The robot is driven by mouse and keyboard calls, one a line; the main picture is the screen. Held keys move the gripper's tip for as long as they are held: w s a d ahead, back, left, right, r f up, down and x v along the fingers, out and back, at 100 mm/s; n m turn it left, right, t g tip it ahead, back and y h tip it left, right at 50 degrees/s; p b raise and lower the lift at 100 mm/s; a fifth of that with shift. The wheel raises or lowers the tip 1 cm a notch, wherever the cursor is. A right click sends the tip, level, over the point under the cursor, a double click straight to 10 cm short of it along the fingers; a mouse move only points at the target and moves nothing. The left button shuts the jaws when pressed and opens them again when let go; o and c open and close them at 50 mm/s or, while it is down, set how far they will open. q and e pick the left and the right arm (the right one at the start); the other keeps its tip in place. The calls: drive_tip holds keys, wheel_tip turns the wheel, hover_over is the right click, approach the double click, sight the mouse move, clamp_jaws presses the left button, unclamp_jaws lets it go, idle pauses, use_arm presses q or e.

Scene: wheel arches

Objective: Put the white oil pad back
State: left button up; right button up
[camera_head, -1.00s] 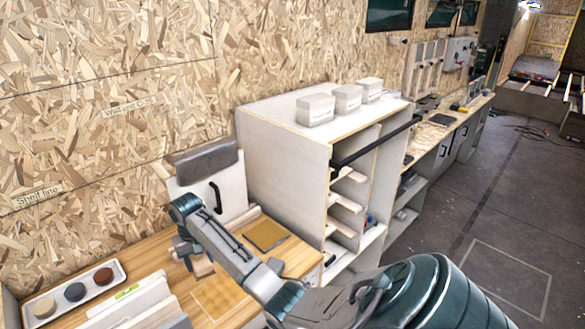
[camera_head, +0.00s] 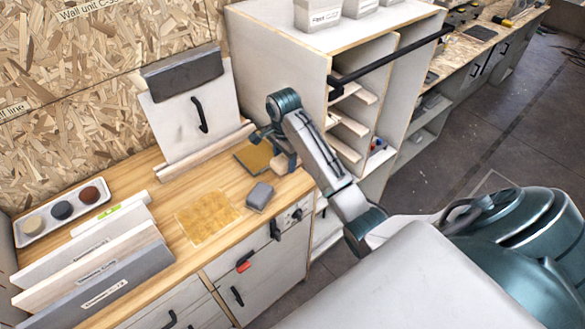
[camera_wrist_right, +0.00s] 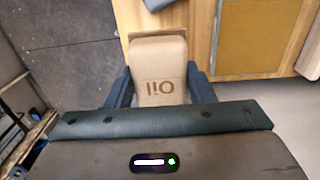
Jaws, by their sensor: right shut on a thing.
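My right gripper (camera_head: 274,146) is shut on a tan block-shaped pad (camera_head: 283,162). In the right wrist view the pad (camera_wrist_right: 158,70) sits between the fingers (camera_wrist_right: 160,90), with the word "Oil" on it. Its face looks tan; I see no clearly white side. In the head view it appears near the right end of the wooden counter (camera_head: 165,200), beside a gold-brown square (camera_head: 254,156). I cannot tell how high it is held. My left gripper is not in view.
A grey block (camera_head: 259,195) and a yellowish square sheet (camera_head: 207,215) lie on the counter. A white tray (camera_head: 25,238) with three round pads and labelled upright boards (camera_head: 90,268) stand left. A white shelf cabinet (camera_head: 280,70) rises at the right.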

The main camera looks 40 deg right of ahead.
sight(285, 184)
wheel_tip(285, 184, down, 4)
drive_tip(key=shift+a+r+p, duration=0.1)
drive_tip(key=shift+a+p, duration=0.05)
drive_tip(key=shift+p, duration=0.95)
wheel_tip(285, 184, down, 3)
drive_tip(key=shift+f+p, duration=0.1)
drive_tip(key=shift+p, duration=0.5)
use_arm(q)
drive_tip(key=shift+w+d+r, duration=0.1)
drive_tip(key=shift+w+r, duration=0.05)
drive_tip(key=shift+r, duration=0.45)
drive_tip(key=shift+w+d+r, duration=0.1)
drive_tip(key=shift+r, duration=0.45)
use_arm(e)
drive_tip(key=shift+f, duration=0.5)
drive_tip(key=o, duration=0.9)
drive_tip(key=shift+f, duration=0.1)
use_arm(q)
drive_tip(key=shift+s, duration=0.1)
use_arm(e)
drive_tip(key=shift+o, duration=0.2)
